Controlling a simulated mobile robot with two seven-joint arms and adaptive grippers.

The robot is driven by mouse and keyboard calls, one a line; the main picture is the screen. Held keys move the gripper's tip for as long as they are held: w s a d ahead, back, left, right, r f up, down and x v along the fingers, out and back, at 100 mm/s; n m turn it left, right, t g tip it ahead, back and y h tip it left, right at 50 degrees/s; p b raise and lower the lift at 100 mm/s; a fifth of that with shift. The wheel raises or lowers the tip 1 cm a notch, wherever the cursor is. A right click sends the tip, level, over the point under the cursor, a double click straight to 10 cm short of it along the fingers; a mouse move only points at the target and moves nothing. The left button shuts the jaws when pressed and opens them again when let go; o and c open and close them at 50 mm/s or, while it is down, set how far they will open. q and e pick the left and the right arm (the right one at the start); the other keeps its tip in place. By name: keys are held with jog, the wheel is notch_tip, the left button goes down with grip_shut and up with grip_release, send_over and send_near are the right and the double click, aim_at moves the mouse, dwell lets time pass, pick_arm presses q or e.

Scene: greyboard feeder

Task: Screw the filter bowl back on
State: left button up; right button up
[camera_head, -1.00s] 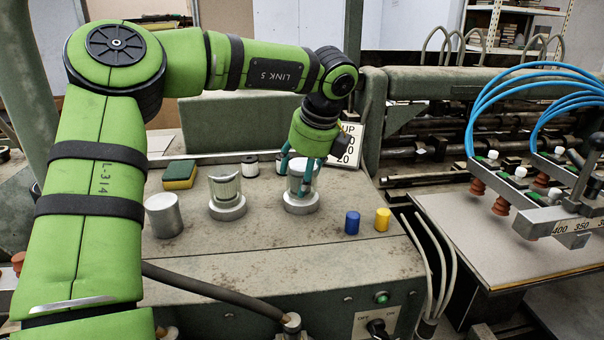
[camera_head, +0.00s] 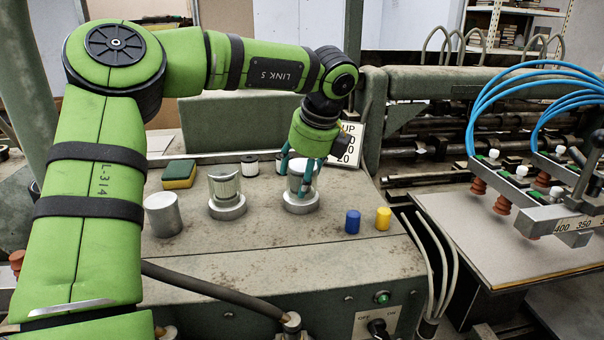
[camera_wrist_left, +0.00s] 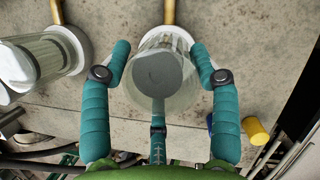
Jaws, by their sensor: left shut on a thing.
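A clear filter bowl (camera_wrist_left: 160,85) stands upright, closed end up, on the right-hand round metal base (camera_head: 301,205) on the machine top. My left gripper (camera_head: 301,176) comes down on it from above. Its teal fingers are around the bowl, and in the left wrist view the gripper (camera_wrist_left: 160,75) has a finger on each side and one below. The contact line with the base is partly hidden. A second clear bowl (camera_head: 224,187) stands on the left-hand base (camera_head: 228,211) and also shows in the left wrist view (camera_wrist_left: 40,62). My right gripper is not in view.
A metal cup (camera_head: 163,215) stands at the left, with a yellow-green sponge (camera_head: 179,175) behind it. Blue (camera_head: 352,222) and yellow (camera_head: 383,219) cylinders stand right of the bases. Small white-topped spools (camera_head: 249,166) stand behind. Cables run down past the machine's right edge.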

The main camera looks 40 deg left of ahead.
pick_arm(q)
jog(key=o, duration=1.3)
jog(key=shift+o, duration=0.2)
jog(key=shift+d, duration=0.1)
jog(key=v, duration=1.2)
